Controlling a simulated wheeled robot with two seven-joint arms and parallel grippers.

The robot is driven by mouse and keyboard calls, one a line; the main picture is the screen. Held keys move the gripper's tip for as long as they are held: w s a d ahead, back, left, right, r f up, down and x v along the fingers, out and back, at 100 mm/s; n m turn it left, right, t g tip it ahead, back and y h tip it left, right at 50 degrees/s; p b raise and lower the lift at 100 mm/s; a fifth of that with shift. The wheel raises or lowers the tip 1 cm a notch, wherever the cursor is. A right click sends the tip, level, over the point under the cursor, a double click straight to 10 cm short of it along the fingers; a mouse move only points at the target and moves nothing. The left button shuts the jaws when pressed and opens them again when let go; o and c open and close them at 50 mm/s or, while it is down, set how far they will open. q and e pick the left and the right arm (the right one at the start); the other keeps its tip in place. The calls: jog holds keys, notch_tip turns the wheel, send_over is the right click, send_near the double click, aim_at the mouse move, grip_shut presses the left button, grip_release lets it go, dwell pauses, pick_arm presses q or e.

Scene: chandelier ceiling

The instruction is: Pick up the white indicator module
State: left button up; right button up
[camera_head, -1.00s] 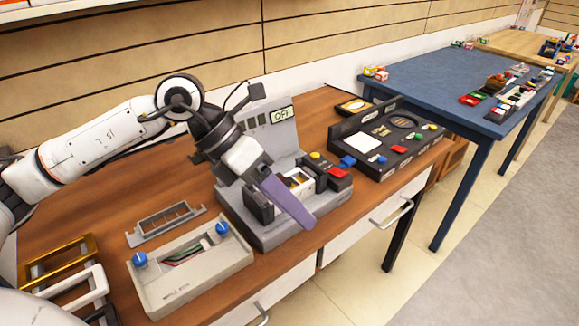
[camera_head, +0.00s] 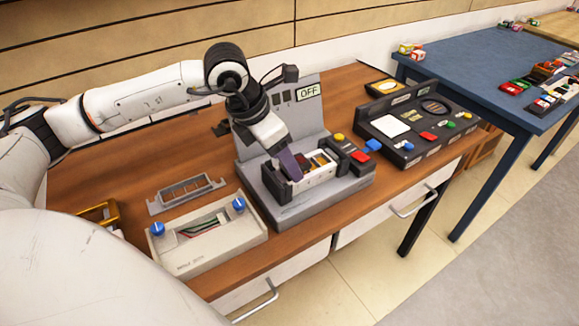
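A small white module (camera_head: 321,174) with coloured parts on top sits in the slot of a grey machine (camera_head: 292,213) that has an upright back marked OFF. It looks like the white indicator module. My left gripper (camera_head: 291,168) points down at the left end of this module, its purple-grey finger against or just over it. The far finger and the gap between the fingers are hidden, so I cannot tell whether the gripper holds the module. My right gripper is not in view.
Yellow and red buttons (camera_head: 361,157) stand right of the slot. A black control panel (camera_head: 415,140) lies farther right. A beige box with blue knobs (camera_head: 208,238) and a grey frame (camera_head: 187,193) lie left on the wooden table. A blue table (camera_head: 480,75) stands behind right.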

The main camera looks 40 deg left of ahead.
pick_arm(q)
jog(key=shift+w+f, duration=0.25)
jog(key=shift+f, duration=0.35)
jog(key=c, duration=1.1)
